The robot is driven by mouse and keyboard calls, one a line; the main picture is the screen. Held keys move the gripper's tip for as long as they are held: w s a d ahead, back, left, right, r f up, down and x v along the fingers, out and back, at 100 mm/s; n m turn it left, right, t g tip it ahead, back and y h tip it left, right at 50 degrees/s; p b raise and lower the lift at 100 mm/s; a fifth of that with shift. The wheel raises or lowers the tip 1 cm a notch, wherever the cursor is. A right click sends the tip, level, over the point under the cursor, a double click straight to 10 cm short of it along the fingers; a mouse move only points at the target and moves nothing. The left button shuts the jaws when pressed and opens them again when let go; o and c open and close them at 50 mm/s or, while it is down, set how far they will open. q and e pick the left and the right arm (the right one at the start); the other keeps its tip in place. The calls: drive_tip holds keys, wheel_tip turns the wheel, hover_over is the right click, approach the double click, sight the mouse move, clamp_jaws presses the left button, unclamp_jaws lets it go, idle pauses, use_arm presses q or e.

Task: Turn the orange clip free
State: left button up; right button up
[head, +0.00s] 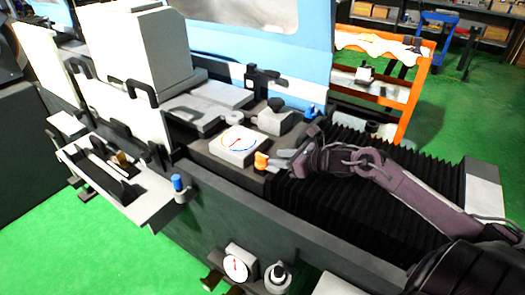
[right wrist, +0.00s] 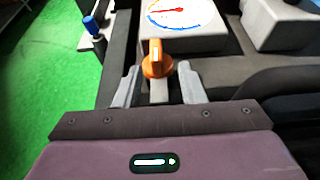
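The orange clip (head: 261,161) sits at the front corner of the machine's grey top, beside a white dial gauge box (head: 235,145). It also shows in the right wrist view (right wrist: 156,62), upright below the gauge. My right gripper (head: 277,162) reaches in from the right, its fingertips close to the clip. In the right wrist view its two grey fingers (right wrist: 160,80) are spread apart, one on each side of the clip's lower part, with gaps visible between. The left gripper is not in view.
A blue-topped knob (head: 178,183) stands left of the clip on the machine's front edge. Grey blocks (head: 273,118) stand behind the gauge. Black bellows (head: 340,190) lie under my right arm. A lower gauge (head: 236,268) sits on the front panel.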

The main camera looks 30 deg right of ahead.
sight(268, 158)
drive_tip(key=shift+w+a+f+p, duration=0.15)
drive_tip(key=shift+w+a, duration=0.25)
drive_tip(key=shift+w, duration=0.15)
drive_tip(key=shift+w+a+f+p, duration=0.1)
drive_tip(key=shift+w+a+p, duration=0.05)
drive_tip(key=shift+w+a, duration=0.3)
drive_tip(key=x, duration=0.4)
drive_tip(key=shift+d+p, duration=0.25)
drive_tip(key=shift+p, duration=0.05)
drive_tip(key=shift+w+a+f, duration=0.2)
drive_tip(key=shift+c, duration=0.2)
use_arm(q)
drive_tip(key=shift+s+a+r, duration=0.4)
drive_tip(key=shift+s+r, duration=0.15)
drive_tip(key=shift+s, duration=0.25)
use_arm(e)
clamp_jaws()
